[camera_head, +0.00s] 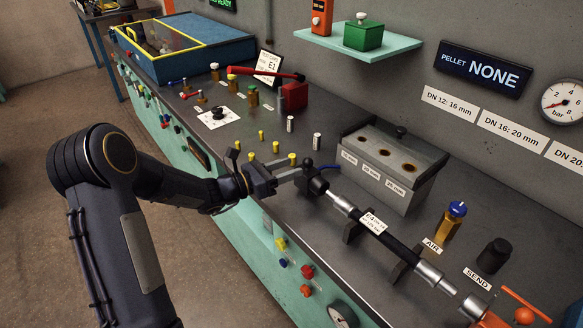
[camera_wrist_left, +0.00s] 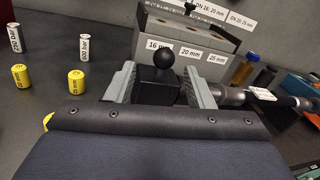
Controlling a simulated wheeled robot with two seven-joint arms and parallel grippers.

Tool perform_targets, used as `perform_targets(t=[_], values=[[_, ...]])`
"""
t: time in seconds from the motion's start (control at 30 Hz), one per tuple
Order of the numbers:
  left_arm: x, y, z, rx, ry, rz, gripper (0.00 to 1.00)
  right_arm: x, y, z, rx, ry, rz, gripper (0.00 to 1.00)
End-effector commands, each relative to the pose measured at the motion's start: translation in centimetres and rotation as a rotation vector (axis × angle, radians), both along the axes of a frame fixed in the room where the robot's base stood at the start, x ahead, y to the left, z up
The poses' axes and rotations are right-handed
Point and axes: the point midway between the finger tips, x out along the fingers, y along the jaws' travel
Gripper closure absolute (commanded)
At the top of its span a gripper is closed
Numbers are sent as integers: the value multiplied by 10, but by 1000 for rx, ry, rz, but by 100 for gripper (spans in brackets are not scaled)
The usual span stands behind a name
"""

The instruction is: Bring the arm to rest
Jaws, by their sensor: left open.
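My left arm (camera_head: 125,220) reaches in from the left over the bench. My left gripper (camera_head: 290,174) is open beside a black fitting (camera_head: 316,185) at the near end of a hose assembly (camera_head: 400,248). In the left wrist view the two grey fingers of the gripper (camera_wrist_left: 162,82) stand apart. A black ball knob (camera_wrist_left: 164,58) shows between them; I cannot tell whether a finger touches it. My right gripper is not in view.
A grey box with labelled holes (camera_head: 385,165) stands close behind the gripper. Several small yellow and silver cylinders (camera_head: 290,124) stand on the bench to its left. A brass fitting with a blue cap (camera_head: 450,220) and a black knob (camera_head: 494,254) stand at right. Open floor (camera_head: 210,285) lies in front.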

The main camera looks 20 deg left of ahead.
Motion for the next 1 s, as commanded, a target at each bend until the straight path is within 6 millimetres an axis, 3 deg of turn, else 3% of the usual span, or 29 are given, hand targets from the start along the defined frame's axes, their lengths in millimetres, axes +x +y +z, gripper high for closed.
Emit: perform_targets(t=[0.33,0.47,0.6,0.7,0.9,1.0], values=[[-3,-3,4,18,-12,-12,52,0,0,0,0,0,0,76],[-30,-19,29,152,-98,-107,52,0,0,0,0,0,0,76],[-100,-49,65,475,-308,-320,52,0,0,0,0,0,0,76],[-160,-61,75,742,-481,-484,52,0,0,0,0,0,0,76],[-263,-52,63,1284,-827,-782,52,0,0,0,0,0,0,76],[-299,-36,50,1537,-973,-911,52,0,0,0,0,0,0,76]])
